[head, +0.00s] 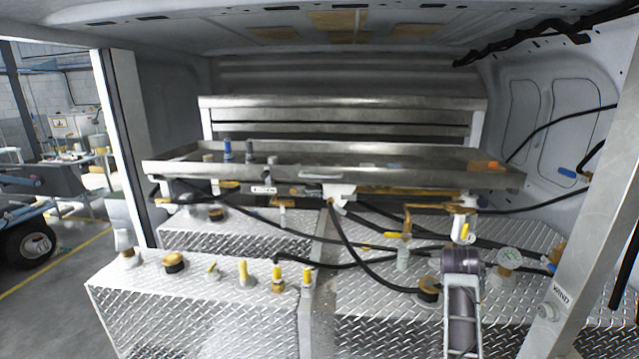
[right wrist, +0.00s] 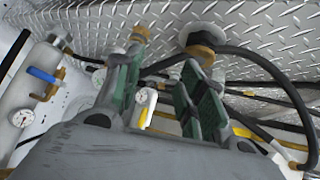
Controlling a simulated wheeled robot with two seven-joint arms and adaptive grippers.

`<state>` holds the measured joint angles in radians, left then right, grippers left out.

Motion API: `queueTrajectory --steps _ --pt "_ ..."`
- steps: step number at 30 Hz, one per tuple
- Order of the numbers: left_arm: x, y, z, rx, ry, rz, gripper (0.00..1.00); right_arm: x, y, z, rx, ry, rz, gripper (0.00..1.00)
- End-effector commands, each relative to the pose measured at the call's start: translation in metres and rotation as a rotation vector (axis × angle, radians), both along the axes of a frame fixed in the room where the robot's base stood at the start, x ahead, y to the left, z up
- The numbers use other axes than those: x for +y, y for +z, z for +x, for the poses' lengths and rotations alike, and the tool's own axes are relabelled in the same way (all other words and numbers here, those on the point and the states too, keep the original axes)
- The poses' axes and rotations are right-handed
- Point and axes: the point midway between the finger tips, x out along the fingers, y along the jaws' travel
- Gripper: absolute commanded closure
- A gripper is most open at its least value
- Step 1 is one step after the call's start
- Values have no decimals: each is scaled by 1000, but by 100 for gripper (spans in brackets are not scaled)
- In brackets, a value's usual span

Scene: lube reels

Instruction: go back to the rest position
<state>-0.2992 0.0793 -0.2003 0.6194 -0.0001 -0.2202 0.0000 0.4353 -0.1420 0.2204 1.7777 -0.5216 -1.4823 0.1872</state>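My right gripper (right wrist: 165,78) shows in the right wrist view, with its green-padded fingers spread apart. I see no object held between the fingers. Behind them are a pressure gauge (right wrist: 140,96), a brass fitting (right wrist: 140,33) and black hoses; I cannot tell how far off these are. I cannot make out either gripper in the head view. My left gripper is not in view.
A metal tray (head: 390,176) with small bottles spans the van's back. Diamond-plate tanks (head: 200,315) below carry caps and yellow-handled valves. Black hoses (head: 350,262) cross the middle. A metal post (head: 590,215) stands at right. Open floor (head: 45,315) lies at left.

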Motion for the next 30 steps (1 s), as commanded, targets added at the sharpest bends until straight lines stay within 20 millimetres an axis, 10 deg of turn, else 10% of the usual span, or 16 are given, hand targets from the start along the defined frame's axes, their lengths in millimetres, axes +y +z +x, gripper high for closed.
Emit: queueTrajectory --steps 30 --pt "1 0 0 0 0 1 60 68 -114 -154 195 319 -10 60"
